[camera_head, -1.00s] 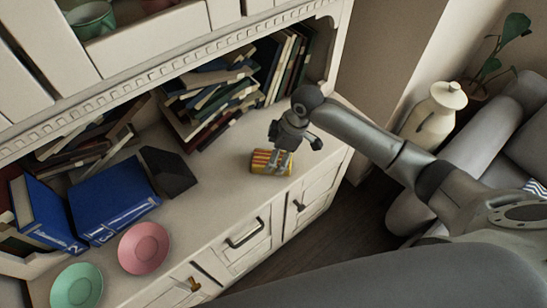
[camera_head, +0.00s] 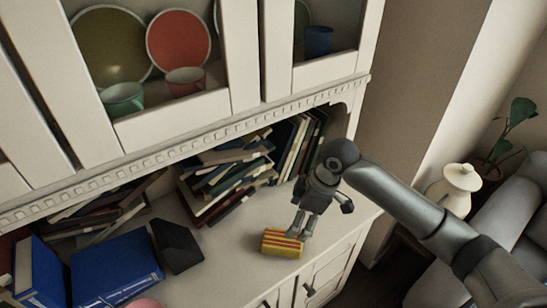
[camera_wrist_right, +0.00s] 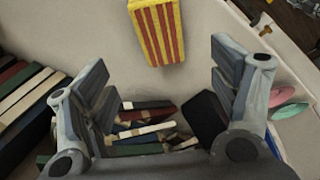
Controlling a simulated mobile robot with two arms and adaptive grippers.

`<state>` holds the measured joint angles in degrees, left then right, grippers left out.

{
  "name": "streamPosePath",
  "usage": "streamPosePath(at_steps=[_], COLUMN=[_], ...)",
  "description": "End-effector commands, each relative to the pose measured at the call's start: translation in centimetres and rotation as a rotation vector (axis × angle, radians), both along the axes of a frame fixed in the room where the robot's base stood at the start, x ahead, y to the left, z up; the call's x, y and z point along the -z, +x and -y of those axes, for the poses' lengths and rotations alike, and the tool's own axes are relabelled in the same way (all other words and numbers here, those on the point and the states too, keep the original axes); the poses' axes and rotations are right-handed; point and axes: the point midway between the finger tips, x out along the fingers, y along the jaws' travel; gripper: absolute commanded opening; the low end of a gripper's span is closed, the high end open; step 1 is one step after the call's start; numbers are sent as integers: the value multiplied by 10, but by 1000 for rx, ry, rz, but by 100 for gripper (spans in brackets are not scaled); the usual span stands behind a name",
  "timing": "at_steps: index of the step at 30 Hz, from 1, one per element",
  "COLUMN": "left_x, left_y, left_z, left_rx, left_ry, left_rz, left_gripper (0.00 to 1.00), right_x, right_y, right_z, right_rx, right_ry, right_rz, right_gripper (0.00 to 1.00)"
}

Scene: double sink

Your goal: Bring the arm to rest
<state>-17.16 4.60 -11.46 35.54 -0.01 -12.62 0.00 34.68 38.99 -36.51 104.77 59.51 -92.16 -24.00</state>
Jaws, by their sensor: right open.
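My right gripper (camera_head: 300,224) hangs over the cabinet's counter, fingers pointing down. It is open and empty. A small yellow box with red stripes (camera_head: 283,243) lies on the counter just beyond its fingertips. In the head view the fingertips overlap the box's right end. In the right wrist view the box (camera_wrist_right: 157,30) shows at the top, apart from the two spread fingers of the gripper (camera_wrist_right: 165,85). My right arm reaches in from the right edge of the head view. My left gripper is not in view.
Books (camera_head: 225,175) lean in the shelf behind. Blue books (camera_head: 115,268) and a black block (camera_head: 176,246) stand at left. The upper cabinet (camera_head: 180,120) with dishes overhangs the counter. A cream vase (camera_head: 455,188) and a plant (camera_head: 508,130) are at right.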

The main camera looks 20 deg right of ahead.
Motion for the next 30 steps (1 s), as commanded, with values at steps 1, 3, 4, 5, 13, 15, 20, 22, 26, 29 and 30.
streamPosePath(at_steps=[1, 3, 4, 5, 13, 15, 20, 22, 26, 29, 30], left_x=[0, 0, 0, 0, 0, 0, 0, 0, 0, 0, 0], left_y=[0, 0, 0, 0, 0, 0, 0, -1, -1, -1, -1], left_z=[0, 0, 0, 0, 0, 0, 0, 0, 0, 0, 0], left_rx=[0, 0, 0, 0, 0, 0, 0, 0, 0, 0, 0], left_ry=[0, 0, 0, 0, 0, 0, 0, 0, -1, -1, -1], left_rz=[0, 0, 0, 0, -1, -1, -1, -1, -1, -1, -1], left_gripper=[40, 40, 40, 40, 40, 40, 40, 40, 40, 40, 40], right_x=[0, 1, 2, 4, 42, 51, 66, 71, 78, 81, 82], right_y=[0, -1, -2, -4, -47, -62, -96, -111, -139, -160, -168], right_z=[0, -1, -2, -4, -40, -49, -58, -58, -50, -38, -33], right_rx=[0, 0, 1, 1, 81, 127, 264, 336, 486, 604, 647], right_ry=[0, 1, 1, 4, 48, 63, 94, 102, 106, 93, 85], right_rz=[0, 0, -1, -1, 10, 16, 28, 29, 28, 28, 28], right_gripper=[82, 82, 82, 82, 82, 82, 82, 82, 82, 82, 82])
